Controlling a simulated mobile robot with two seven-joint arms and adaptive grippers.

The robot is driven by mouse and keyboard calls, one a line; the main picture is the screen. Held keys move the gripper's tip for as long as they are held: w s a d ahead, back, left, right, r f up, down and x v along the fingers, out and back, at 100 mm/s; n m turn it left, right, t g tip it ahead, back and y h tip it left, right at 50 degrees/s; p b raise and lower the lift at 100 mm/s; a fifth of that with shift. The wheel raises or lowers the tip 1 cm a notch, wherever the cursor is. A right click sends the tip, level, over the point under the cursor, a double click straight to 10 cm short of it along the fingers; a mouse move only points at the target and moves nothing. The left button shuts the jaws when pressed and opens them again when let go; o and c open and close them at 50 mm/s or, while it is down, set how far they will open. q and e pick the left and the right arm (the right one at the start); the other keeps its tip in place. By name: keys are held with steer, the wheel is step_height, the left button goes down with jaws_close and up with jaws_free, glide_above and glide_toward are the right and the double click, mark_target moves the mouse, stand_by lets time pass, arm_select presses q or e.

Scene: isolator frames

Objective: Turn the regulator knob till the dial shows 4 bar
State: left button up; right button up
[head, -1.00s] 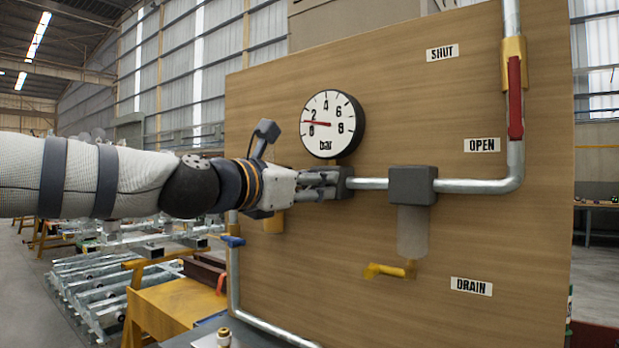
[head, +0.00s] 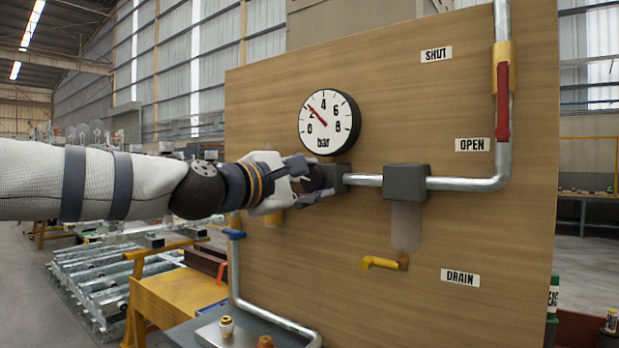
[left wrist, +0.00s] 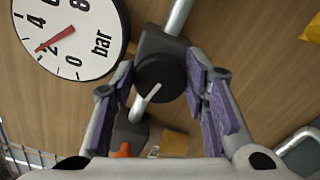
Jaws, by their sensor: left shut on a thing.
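The round white pressure dial (head: 340,135) is on the wooden panel, marked 0 to 8 bar. Its red needle points a little past 2, between 2 and 4. The dial also shows at the upper left of the left wrist view (left wrist: 100,15). The black regulator knob (left wrist: 160,73), with a white line on its face, sits below the dial on a dark block. My left gripper (head: 312,177) is shut on the knob, its purple-padded fingers (left wrist: 165,85) on either side. In the head view the gripper partly hides the knob. My right gripper is not in view.
A grey pipe (head: 464,184) runs right from the regulator through a filter block (head: 406,181) with a yellow drain lever (head: 383,263). A red lever (head: 503,105) is on the upright pipe at right.

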arm_select(q)
steer(key=m, duration=0.4)
steer(key=shift+f, duration=0.1)
steer(key=shift+m, duration=1.8)
steer(key=o, duration=1.1)
steer(key=v, duration=1.2)
